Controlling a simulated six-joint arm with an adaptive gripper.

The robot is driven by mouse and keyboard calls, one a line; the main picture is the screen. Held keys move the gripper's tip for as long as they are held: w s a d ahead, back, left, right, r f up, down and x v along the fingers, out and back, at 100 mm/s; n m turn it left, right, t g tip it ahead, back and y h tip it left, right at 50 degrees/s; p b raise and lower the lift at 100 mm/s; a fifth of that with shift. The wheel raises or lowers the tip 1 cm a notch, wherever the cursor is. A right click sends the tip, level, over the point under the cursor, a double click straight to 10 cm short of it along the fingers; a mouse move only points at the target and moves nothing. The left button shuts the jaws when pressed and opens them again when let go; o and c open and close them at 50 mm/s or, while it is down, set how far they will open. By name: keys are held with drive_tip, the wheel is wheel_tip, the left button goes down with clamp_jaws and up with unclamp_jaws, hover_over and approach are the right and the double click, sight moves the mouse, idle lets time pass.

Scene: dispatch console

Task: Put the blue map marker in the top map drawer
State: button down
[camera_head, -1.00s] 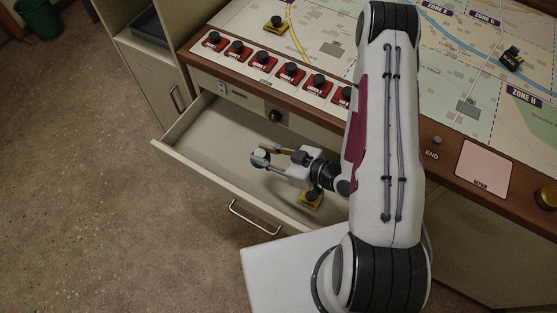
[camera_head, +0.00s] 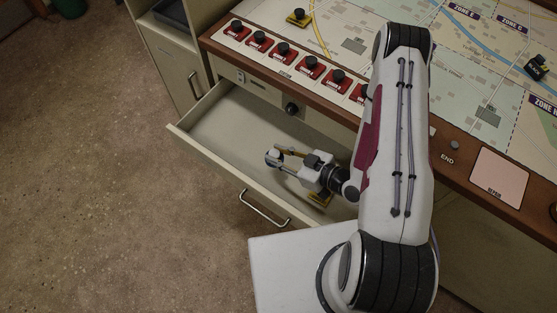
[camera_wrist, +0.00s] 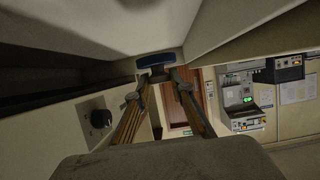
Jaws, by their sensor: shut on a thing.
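My gripper (camera_head: 275,158) is shut on the blue map marker; the marker's blue base (camera_wrist: 155,61) shows between the fingertips in the wrist view. In the head view its colour is hard to make out at the fingertips. The top map drawer (camera_head: 182,131) is pulled open, and my gripper is over its opening, pointing left. I cannot tell how far the marker is above the drawer floor. A yellow marker (camera_head: 320,199) shows below my wrist, at the drawer's right part, partly covered by the arm.
A black knob (camera_head: 291,109) is on the console front behind the drawer. Red markers (camera_head: 284,52) line the map's edge. A yellow marker (camera_head: 299,17) and a black one (camera_head: 537,67) stand on the map. The drawer's left part is clear.

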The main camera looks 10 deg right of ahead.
drive_tip(key=shift+f, duration=0.1)
drive_tip(key=shift+f, duration=1.95)
drive_tip(key=shift+f, duration=0.6)
drive_tip(key=c, duration=1.8)
unclamp_jaws()
drive_tip(key=shift+o, duration=0.2)
drive_tip(key=shift+r, duration=0.15)
drive_tip(key=shift+r, duration=0.45)
drive_tip(key=v, duration=1.2)
